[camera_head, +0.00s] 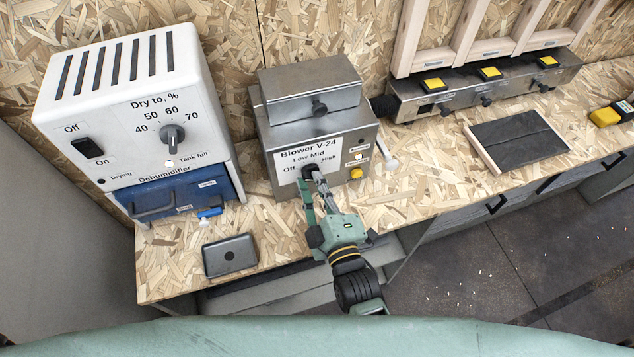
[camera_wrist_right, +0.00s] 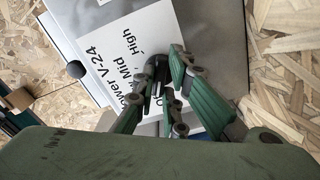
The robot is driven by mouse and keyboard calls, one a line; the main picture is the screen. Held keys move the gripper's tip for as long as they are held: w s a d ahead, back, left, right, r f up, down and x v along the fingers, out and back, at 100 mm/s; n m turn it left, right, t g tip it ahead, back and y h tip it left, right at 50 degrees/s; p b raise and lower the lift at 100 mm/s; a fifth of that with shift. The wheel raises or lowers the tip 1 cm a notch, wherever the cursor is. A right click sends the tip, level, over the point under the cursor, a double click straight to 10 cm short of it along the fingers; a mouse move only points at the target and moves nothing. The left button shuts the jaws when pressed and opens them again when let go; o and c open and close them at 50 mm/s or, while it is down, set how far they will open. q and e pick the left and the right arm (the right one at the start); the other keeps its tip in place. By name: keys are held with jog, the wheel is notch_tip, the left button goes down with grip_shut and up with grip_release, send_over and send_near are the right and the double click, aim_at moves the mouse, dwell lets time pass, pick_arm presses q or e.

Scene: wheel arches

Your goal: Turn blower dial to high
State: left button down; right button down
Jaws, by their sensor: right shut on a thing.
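The blower (camera_head: 318,125) is a grey metal box labelled "Blower V-24" with a white dial plate marked Off, Low, Mid and High. Its dark dial (camera_head: 309,172) sits low on that plate, mostly covered by my right gripper (camera_head: 316,180). The gripper is shut on the dial, with its arm coming up from the bottom. In the right wrist view, the dark dial (camera_wrist_right: 157,76) shows between the green and grey fingers, beside the label plate (camera_wrist_right: 112,55). I cannot tell which mark the dial points to. My left gripper is not in view.
A white dehumidifier (camera_head: 130,90) with a blue tank (camera_head: 178,198) stands left of the blower. A small dark tray (camera_head: 230,256) lies in front. A metal valve box (camera_head: 485,88) and a dark framed panel (camera_head: 518,140) are on the right. A yellow-black tool (camera_head: 608,115) lies far right.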

jog(key=m+p, duration=0.1)
jog(key=m, duration=2.4)
jog(key=shift+s+a+f+m+p, duration=0.1)
jog(key=shift+a+m+p, duration=0.1)
jog(key=shift+m+p, duration=0.2)
jog(key=c, duration=1.8)
grip_release()
